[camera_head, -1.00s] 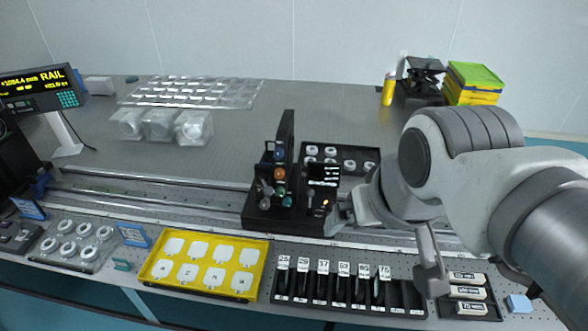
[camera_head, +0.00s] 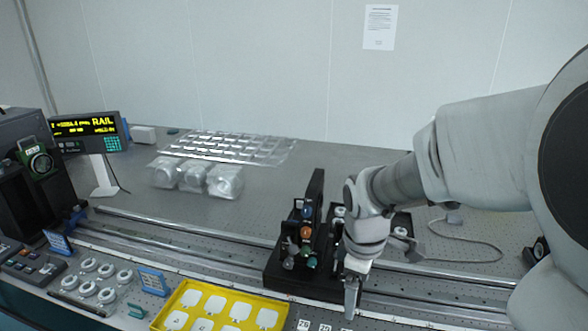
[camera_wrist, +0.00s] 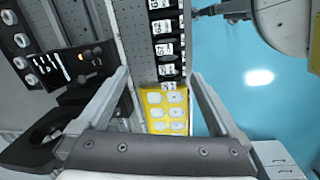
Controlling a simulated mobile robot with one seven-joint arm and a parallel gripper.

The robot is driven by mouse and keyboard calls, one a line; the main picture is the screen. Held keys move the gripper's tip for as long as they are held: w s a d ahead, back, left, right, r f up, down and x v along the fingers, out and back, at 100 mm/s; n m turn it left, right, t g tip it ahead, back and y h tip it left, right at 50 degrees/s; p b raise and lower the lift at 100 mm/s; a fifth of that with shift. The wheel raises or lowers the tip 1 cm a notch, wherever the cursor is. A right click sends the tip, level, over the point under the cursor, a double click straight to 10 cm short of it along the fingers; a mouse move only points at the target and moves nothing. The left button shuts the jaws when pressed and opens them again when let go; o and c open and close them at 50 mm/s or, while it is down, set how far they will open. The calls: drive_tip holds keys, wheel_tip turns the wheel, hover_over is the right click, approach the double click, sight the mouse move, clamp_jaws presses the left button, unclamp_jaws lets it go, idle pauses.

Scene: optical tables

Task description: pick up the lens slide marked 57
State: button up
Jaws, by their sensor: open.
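The black slide rack (camera_wrist: 154,32) runs down the top middle of the wrist view, with several slides bearing white number labels. One label (camera_wrist: 165,49) may read 57, but the digits are too small to be sure. In the head view the rack is mostly cut off; only a few label tops (camera_head: 304,325) show at the bottom edge. My gripper (camera_wrist: 157,78) is open and empty, its two fingers spread wide in the wrist view. In the head view my gripper (camera_head: 352,295) points down near the rail, just right of the black optics mount; its height over the table is unclear.
The yellow tray (camera_head: 158,320) of white pieces lies left of the rack and also shows in the wrist view (camera_wrist: 146,93). The black optics mount (camera_head: 285,282) stands close left of my gripper. A long rail (camera_head: 450,272) crosses the table. Lens packs (camera_head: 226,181) lie farther back.

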drive_tip(key=f+n, duration=0.1)
drive_tip(key=f, duration=0.4)
drive_tip(key=f+b, duration=0.1)
drive_tip(key=f, duration=0.5)
drive_tip(key=w+f+n+g+b, duration=0.1)
drive_tip(key=f, duration=0.4)
drive_tip(key=shift+d+f+n+y, duration=0.1)
drive_tip(key=shift+f+n+y, duration=0.1)
drive_tip(key=shift+n+y, duration=0.1)
drive_tip(key=shift+a+f+b, duration=0.2)
drive_tip(key=shift+f+b, duration=0.55)
drive_tip(key=shift+f, duration=1.95)
drive_tip(key=shift+w, duration=0.1)
drive_tip(key=shift+r, duration=0.1)
drive_tip(key=c, duration=1.3)
